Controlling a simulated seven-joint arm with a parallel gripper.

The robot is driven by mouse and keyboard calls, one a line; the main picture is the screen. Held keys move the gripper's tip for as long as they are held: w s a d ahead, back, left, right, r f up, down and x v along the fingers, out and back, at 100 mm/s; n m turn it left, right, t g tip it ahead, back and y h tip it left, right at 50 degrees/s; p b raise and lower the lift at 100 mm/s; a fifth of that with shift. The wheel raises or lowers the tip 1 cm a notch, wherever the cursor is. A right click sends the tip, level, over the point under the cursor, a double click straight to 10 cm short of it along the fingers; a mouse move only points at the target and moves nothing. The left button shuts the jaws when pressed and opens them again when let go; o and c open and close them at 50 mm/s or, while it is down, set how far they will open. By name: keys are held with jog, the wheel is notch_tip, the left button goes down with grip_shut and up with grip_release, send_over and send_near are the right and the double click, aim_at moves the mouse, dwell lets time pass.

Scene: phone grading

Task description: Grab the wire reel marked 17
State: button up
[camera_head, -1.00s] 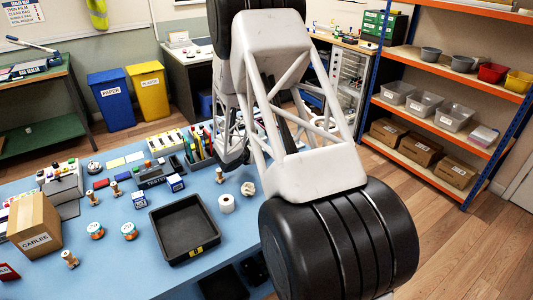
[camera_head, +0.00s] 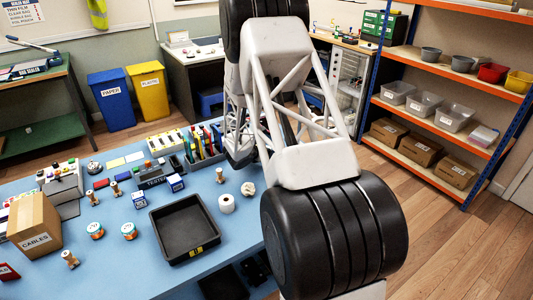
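Two small reels with teal and orange faces stand near each other on the blue table, left of the black tray: the left reel (camera_head: 96,230) and the right reel (camera_head: 129,231). Their marks are too small to read, so I cannot tell which is 17. The end of my arm, with my gripper (camera_head: 239,152), is partly visible behind my white lattice link, near the upright coloured items at the table's far right. It is well apart from both reels. Its fingers are mostly hidden and their state is unclear.
The black tray (camera_head: 186,257) looks empty. A CABLES box (camera_head: 36,222) stands at the left. Wooden pieces (camera_head: 71,259), a white roll (camera_head: 226,203) and small boxes (camera_head: 175,184) lie around. Blue table surface is clear in front of the reels.

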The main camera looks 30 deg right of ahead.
jog(key=shift+w+d+f, duration=0.1)
jog(key=shift+d+f, duration=0.05)
jog(key=shift+d, duration=0.2)
dwell(0.3)
jog(key=c, duration=1)
jog(key=shift+r, duration=5.05)
